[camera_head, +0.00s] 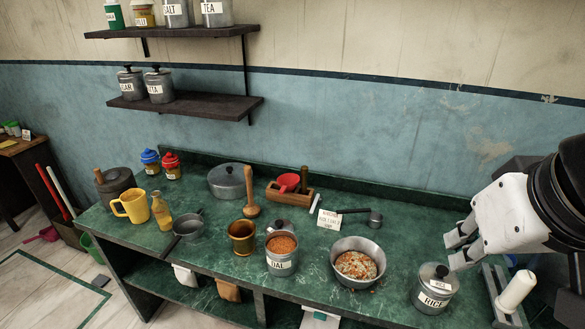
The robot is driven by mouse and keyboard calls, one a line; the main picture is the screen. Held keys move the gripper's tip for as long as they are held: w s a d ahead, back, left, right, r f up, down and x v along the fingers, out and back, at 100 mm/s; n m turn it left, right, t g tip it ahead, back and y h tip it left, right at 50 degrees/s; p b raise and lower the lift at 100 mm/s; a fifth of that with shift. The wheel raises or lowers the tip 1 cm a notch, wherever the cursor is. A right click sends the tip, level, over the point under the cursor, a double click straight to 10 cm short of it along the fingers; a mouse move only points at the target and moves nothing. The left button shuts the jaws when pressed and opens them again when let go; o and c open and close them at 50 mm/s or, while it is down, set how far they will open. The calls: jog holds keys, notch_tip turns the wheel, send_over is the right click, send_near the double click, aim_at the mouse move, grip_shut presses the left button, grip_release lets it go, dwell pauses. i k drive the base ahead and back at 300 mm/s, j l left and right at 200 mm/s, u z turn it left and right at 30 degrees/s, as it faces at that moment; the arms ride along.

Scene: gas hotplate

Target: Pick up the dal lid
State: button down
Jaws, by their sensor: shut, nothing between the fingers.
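The dal canister (282,264) is a grey metal jar labelled DAL, standing open on the green counter with orange lentils showing at its top. A grey round lid with a knob (280,226), which looks like the dal lid, is just behind it and partly hidden by it. I cannot tell whether that lid lies flat or leans. My gripper (457,249) is at the right, well apart from the lid, above and behind the rice canister. It is shut and holds nothing.
The lidded rice canister (434,290) stands below my gripper. A bowl of mixed grains (358,264), a small card (329,219) and a ladle (374,219) lie between my gripper and the dal canister. A brass mortar (242,238) and pestle (250,192) stand left of it.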

aim_at(277, 224)
jog(key=i+j+z, duration=0.35)
jog(key=j+z, duration=0.15)
jog(key=j, duration=0.15)
jog(key=i+j+z, duration=0.25)
jog(key=j, duration=0.15)
jog(key=j+z, duration=0.25)
jog(key=j, duration=0.15)
